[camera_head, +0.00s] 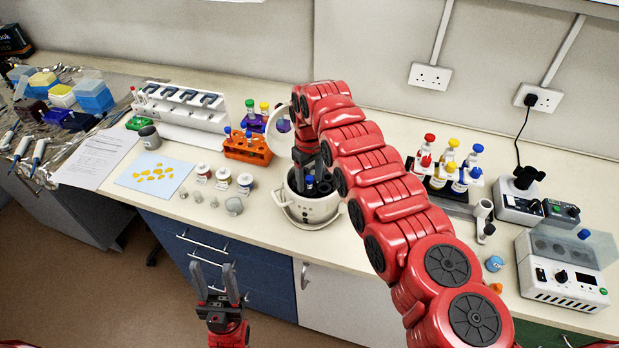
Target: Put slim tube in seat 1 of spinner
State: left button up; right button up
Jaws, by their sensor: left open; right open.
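The spinner (324,211) is a white round pot-like device on the bench, with its pale lid (281,124) raised behind it. A tube with a blue cap (309,181) stands in the spinner's dark bowl; I take it to be the slim tube. Its lower part is hidden, and I cannot tell which seat it is in. My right gripper (308,176) points down into the bowl, open, with its fingers close around the blue cap. My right arm hides part of the spinner. My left gripper (215,278) is open and empty, in front of the bench's drawers.
An orange rack (247,148) with tubes stands behind left of the spinner. Small jars (223,178) and weights (234,206) are to its left. A rack of capped tubes (452,172) and a white device (560,270) are at right.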

notch_tip(320, 180, up, 4)
jog(key=shift+r+b, duration=0.2)
jog(key=shift+b, duration=0.95)
jog(key=r, duration=0.2)
jog(key=r+p, duration=0.1)
jog(key=r, duration=0.1)
jog(key=shift+a+r, duration=0.2)
jog(key=shift+r, duration=0.2)
notch_tip(320, 180, up, 8)
jog(key=p, duration=0.8)
jog(key=shift+d+r, duration=0.15)
jog(key=shift+d, duration=0.05)
